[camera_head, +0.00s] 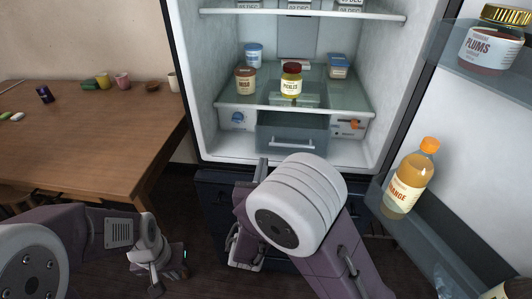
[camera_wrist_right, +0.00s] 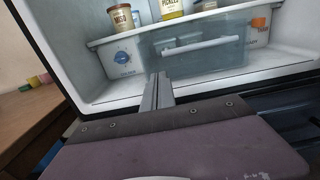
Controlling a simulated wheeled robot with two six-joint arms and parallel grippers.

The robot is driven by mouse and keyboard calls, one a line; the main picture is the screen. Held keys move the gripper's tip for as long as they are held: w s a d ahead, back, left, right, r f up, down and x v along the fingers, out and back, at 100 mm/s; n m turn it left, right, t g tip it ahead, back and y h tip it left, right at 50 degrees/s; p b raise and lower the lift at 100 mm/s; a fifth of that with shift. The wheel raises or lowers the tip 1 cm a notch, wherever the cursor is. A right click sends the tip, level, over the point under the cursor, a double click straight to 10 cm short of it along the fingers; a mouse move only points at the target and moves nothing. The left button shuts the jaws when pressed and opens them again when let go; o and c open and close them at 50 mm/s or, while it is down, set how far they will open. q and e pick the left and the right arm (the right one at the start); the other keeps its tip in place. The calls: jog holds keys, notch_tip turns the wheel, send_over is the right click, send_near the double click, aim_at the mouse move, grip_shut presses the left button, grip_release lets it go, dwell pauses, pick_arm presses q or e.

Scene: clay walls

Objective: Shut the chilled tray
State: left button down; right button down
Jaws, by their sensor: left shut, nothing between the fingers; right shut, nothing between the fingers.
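The chilled tray (camera_head: 293,132) is a see-through grey drawer with a pale bar handle, under the lowest glass shelf of the open fridge. Its front stands a little forward of the white panels on either side. The right wrist view also shows the tray (camera_wrist_right: 200,55) and its handle. My right gripper (camera_wrist_right: 158,84) is shut and empty, its fingertips low in front of the tray's left part; I cannot tell if they touch it. In the head view my right arm hides most of that gripper (camera_head: 262,166). My left gripper (camera_head: 176,262) is shut and empty, low at the left, away from the fridge.
The fridge door (camera_head: 459,140) stands open at the right, with an orange bottle (camera_head: 410,178) and a plum jar (camera_head: 495,38) on its racks. Jars and tubs stand on the glass shelf (camera_head: 340,98) above the tray. A wooden table (camera_head: 90,140) is at the left.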

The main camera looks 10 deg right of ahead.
aim_at(267, 143)
jog(key=b+x, duration=0.1)
jog(key=x, duration=0.6)
pick_arm(q)
jog(key=shift+f, duration=0.65)
jog(key=shift+w, duration=0.1)
